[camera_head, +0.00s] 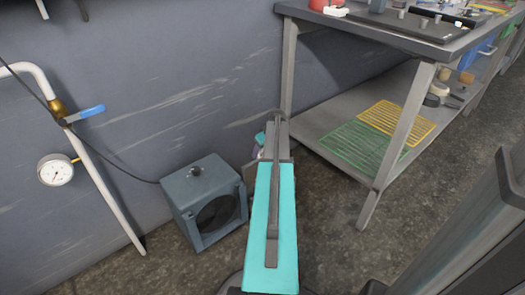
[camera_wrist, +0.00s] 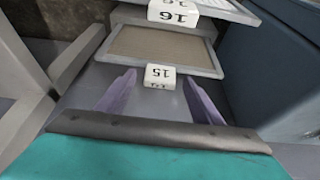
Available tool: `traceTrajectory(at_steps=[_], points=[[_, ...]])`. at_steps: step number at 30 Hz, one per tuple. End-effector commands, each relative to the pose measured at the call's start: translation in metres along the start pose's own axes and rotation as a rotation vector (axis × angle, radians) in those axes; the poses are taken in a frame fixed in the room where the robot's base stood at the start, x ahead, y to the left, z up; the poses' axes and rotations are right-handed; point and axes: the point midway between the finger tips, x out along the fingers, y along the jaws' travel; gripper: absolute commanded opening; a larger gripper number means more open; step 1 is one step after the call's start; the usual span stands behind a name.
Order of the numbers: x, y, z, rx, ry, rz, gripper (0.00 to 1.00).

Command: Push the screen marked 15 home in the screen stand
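The screen marked 15 (camera_wrist: 160,48) shows in the wrist view as a flat brown mesh in a pale frame, with a white number tag (camera_wrist: 159,77) at its near edge. It lies below the screen marked 16 (camera_wrist: 172,13), and much of its mesh is uncovered. My gripper (camera_wrist: 159,80) is open, with its two purple fingers spread to the left and right of the tag. I see nothing held between them. Whether a finger touches the frame I cannot tell. The far end of screen 15 is hidden under the one above. The head view does not clearly show the screens.
In the wrist view, grey bars (camera_wrist: 72,60) stand at left and a dark blue surface (camera_wrist: 275,65) at right. In the head view, a grey heater-like box (camera_head: 203,200), a pipe with a gauge (camera_head: 56,170) and a metal table (camera_head: 330,118) stand around the arm.

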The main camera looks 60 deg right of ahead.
Motion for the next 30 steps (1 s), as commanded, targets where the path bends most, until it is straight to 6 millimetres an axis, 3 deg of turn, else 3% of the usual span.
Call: traceTrajectory(at_steps=[8, 14, 30], points=[[-0.001, 0.0, 0.0, 0.0, -0.001, 0.0, 0.61], [-0.014, 0.0, 0.0, 0.0, 0.0, 0.0, 0.61], [-0.095, -0.001, 0.0, 0.0, 0.001, 0.001, 0.61]])
